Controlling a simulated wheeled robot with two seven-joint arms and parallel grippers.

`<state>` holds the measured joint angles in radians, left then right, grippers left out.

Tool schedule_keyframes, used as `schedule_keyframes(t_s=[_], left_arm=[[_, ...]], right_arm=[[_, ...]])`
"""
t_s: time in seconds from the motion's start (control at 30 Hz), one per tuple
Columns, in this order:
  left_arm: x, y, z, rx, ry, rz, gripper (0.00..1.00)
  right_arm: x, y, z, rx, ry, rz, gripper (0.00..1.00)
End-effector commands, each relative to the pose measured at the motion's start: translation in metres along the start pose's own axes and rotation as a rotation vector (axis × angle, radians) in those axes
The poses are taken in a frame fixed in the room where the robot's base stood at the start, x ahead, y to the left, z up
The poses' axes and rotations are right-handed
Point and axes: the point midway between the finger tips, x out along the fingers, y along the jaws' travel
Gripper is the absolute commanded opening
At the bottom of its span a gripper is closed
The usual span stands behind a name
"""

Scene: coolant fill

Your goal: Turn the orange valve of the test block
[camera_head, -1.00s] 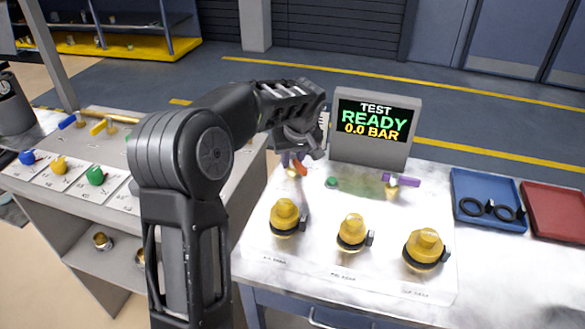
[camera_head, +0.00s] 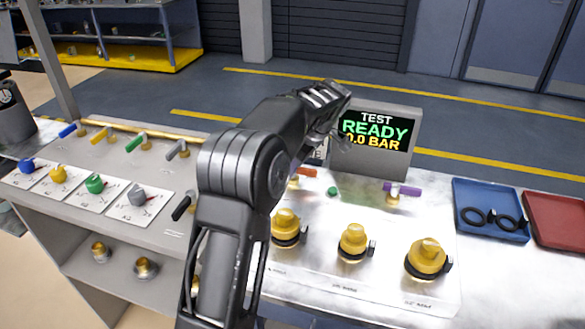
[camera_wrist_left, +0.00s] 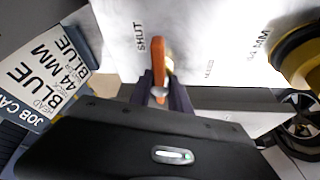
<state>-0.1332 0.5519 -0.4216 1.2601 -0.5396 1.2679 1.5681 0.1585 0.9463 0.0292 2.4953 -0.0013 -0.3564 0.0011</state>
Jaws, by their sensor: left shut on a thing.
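The orange valve handle (camera_head: 306,172) shows as a short bar at the back left of the white test block (camera_head: 345,280), partly behind my arm. In the left wrist view the orange handle (camera_wrist_left: 159,62) stands between my fingers, its free end beside the printed word SHUT. My left gripper (camera_wrist_left: 161,88) is shut on the handle's near part; in the head view my own arm mostly hides it. A purple valve handle (camera_head: 402,189) sits at the block's back right. The display (camera_head: 375,130) reads TEST READY 0.0 BAR. My right gripper is not in view.
Several yellow plugs (camera_head: 353,242) stand along the block's front. A blue tray (camera_head: 490,208) with black rings and a red tray (camera_head: 556,218) lie at right. A side bench (camera_head: 130,225) with coloured valves stands at left. A job card (camera_wrist_left: 45,75) shows in the wrist view.

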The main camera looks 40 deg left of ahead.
Motion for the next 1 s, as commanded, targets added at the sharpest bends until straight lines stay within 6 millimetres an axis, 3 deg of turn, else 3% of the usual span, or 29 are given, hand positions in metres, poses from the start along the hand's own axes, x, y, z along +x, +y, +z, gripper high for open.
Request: schedule_keyframes(t_s=[0.47,0.5,0.73,1.0], left_arm=[[-0.0003,0.0003,0.0000,-0.019,0.000,-0.006,0.00],[-0.0003,0.0003,0.0000,-0.019,0.000,-0.006,0.25],[-0.0001,0.0002,0.0000,-0.018,-0.001,-0.007,0.44],[-0.0007,0.0002,0.0000,-0.018,0.000,-0.006,0.45]], right_arm=[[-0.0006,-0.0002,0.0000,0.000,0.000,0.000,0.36],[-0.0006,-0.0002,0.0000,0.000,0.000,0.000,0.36],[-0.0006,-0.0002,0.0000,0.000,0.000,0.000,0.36],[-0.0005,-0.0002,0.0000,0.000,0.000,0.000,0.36]])
